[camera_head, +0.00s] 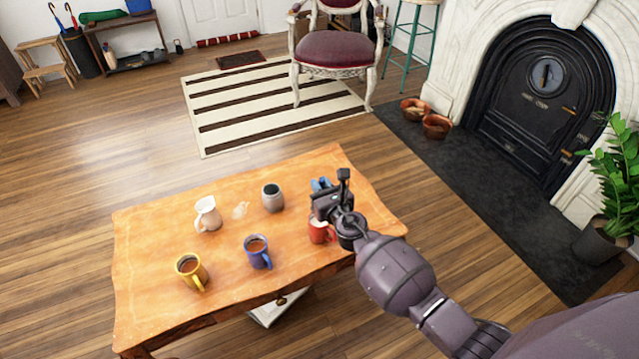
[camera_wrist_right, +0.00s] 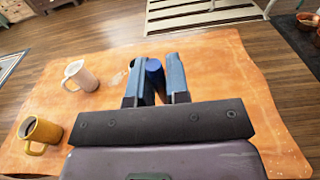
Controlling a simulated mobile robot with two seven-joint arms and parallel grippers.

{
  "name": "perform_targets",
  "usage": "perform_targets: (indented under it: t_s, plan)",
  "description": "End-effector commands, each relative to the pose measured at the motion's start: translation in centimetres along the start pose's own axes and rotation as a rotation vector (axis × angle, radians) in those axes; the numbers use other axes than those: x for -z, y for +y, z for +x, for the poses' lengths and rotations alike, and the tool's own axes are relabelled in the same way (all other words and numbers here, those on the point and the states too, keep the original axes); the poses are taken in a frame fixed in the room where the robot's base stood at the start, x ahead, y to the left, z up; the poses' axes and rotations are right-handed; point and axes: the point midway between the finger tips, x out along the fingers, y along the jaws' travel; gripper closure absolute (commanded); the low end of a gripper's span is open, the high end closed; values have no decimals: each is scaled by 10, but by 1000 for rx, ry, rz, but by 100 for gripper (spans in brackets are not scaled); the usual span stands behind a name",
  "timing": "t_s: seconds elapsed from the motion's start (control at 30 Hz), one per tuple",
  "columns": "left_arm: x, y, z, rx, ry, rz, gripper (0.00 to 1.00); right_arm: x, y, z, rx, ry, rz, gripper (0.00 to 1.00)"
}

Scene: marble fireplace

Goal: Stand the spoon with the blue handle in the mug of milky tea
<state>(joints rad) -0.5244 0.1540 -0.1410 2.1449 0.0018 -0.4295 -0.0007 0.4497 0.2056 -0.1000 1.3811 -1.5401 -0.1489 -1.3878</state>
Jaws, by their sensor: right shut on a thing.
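My right gripper (camera_head: 322,186) is above the right part of the table, near the red mug (camera_head: 318,233), which it partly hides. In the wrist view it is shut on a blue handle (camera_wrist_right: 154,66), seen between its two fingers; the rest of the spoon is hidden. A blue mug (camera_head: 257,251) with a brown drink stands near the table's front middle. A yellow mug (camera_head: 190,271) with a darker-looking drink stands at the front left. I cannot tell for sure which drink is milky tea; the red mug's inside is hidden. My left gripper is not in view.
On the wooden table (camera_head: 150,235) also stand a white jug (camera_head: 208,214), a small pale item (camera_head: 241,209) and a grey jar (camera_head: 272,198). The table's left end is bare. A chair (camera_head: 338,50) and fireplace (camera_head: 545,95) are beyond it.

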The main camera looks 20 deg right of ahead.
Motion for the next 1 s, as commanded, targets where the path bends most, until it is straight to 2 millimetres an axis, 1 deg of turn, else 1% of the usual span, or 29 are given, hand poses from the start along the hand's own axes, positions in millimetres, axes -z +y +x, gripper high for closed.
perform_targets:
  t_s: [0.03,0.27,0.6,0.87,1.0]
  plan:
    - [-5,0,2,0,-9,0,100,8,0,-1,0,6,1,100]
    - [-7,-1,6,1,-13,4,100,19,0,0,0,5,1,100]
    - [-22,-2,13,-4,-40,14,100,35,0,1,0,5,1,100]
    - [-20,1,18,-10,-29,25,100,48,0,2,0,6,0,100]
    - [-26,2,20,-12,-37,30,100,54,0,2,0,6,0,100]
